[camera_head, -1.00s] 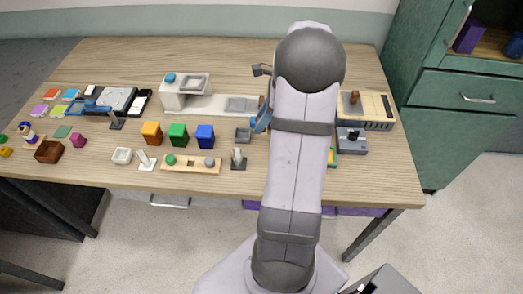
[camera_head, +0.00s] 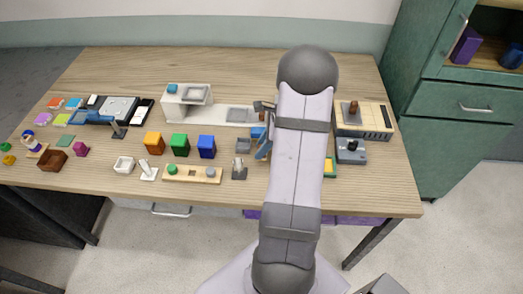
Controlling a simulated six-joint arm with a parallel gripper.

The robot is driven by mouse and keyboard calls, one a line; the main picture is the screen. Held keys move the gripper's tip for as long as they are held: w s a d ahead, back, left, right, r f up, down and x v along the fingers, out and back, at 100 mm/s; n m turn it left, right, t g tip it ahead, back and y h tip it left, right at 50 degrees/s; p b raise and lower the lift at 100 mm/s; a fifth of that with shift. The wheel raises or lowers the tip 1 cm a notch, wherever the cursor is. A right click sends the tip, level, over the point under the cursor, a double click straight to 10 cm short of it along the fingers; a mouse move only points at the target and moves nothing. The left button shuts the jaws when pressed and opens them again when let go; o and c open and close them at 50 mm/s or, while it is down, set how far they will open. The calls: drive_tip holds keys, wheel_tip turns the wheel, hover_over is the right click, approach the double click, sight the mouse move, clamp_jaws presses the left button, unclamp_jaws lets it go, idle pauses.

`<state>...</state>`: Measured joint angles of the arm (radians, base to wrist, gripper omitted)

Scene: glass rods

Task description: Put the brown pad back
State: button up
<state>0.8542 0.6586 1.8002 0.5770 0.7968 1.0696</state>
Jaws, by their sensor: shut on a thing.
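My gripper is hidden behind my own arm, which covers the right-middle of the table. Only a dark grey part and a blue-grey part of my arm stick out at its left side, and I cannot make out fingertips or a held thing. A small reddish-brown strip (camera_head: 262,116) shows at the right end of a white board, partly covered by my arm. I cannot tell whether it is the brown pad. A brown upright piece (camera_head: 354,107) stands on a cream slatted board at the right.
The white board (camera_head: 217,111) lies left of my arm. Orange, green and blue cubes (camera_head: 206,147) stand in front of it. A grey box with a black knob (camera_head: 351,150) is at the right. A brown tray (camera_head: 51,160) is at the far left. The table's back strip is clear.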

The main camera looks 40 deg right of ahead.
drive_tip(key=shift+f, duration=1.1)
drive_tip(key=shift+f, duration=0.15)
drive_tip(key=o, duration=1.1)
drive_tip(key=b+v, duration=0.1)
drive_tip(key=v, duration=1.1)
drive_tip(key=shift+b, duration=0.35)
